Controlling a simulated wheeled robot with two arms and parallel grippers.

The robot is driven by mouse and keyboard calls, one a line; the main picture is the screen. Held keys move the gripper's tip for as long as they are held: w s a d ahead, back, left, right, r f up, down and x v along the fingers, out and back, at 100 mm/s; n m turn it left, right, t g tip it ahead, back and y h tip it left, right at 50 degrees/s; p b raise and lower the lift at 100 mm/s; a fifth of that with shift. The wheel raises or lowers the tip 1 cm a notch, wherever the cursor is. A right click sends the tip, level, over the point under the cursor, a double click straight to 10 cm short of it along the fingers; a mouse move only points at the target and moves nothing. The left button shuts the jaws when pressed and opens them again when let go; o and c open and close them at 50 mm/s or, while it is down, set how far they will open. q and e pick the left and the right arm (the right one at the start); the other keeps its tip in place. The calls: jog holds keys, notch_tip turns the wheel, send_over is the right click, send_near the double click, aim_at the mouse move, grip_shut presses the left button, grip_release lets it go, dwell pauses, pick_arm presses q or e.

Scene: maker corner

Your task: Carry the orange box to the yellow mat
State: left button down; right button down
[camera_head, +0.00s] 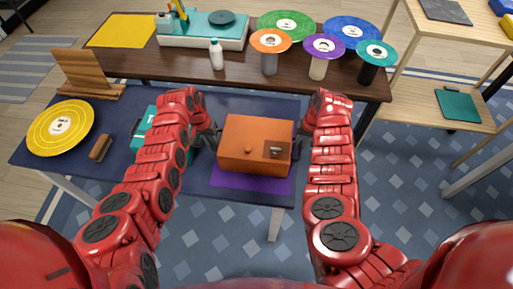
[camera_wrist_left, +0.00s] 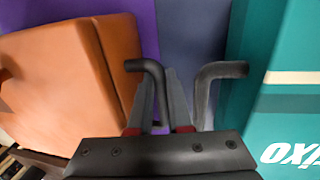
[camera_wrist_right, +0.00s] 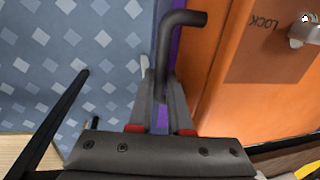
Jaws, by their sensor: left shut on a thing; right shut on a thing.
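The orange box (camera_head: 255,143) is between my two grippers, over a purple mat (camera_head: 252,180) on the dark blue near table. I cannot tell if it touches the mat. A dark bent handle stands at each side. My left gripper (camera_head: 208,135) is shut on the left handle (camera_wrist_left: 152,68). My right gripper (camera_head: 302,137) is shut on the right handle (camera_wrist_right: 182,20). The box also shows in the left wrist view (camera_wrist_left: 60,85) and the right wrist view (camera_wrist_right: 270,80). The yellow mat (camera_head: 122,30) lies bare on the brown far table's left end.
A teal box (camera_wrist_left: 290,95) stands left of the orange box, close to my left gripper. A yellow disc (camera_head: 60,128) and wooden stand (camera_head: 88,75) are further left. On the far table are a teal-topped machine (camera_head: 205,27), white bottle (camera_head: 216,55) and several coloured discs on stands.

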pick_arm(q)
jog(key=shift+r, duration=0.15)
pick_arm(e)
jog(key=shift+r, duration=0.15)
